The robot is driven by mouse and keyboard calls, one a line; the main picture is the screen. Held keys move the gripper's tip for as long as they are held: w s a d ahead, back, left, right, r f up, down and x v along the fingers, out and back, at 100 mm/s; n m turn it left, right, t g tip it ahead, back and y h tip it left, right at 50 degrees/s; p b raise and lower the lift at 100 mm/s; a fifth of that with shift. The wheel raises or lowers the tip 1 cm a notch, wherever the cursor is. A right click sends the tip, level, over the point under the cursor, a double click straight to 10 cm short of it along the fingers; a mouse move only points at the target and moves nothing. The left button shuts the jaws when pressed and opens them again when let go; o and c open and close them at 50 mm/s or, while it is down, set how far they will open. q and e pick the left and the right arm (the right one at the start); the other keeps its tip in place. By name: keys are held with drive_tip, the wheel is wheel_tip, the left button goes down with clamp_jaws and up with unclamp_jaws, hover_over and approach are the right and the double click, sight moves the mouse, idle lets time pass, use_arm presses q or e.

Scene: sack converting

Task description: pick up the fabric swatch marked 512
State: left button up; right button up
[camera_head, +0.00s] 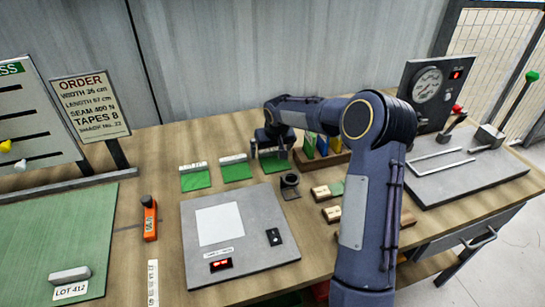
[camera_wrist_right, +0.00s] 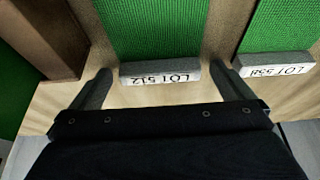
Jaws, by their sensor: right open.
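The fabric swatch marked 512 (camera_wrist_right: 152,30) is a green cloth with a grey bar along one edge, labelled LOT 512. In the right wrist view its bar lies between the two fingers of my right gripper (camera_wrist_right: 161,78), with a finger by each end and a small gap at both. My right gripper is open. In the head view it is over the rightmost swatch (camera_head: 274,165) of the row, partly hiding it. The swatch marked LOT 538 (camera_wrist_right: 280,28) lies beside it. My left gripper is out of view.
Two other green swatches (camera_head: 196,181) (camera_head: 237,171) lie left of it. A wooden rack (camera_head: 336,157) with coloured pieces stands close on the right. A dark round holder (camera_head: 289,186) and a grey plate (camera_head: 262,256) are in front. A LOT 412 piece (camera_head: 70,281) lies far left.

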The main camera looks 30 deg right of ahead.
drive_tip(key=c, duration=1)
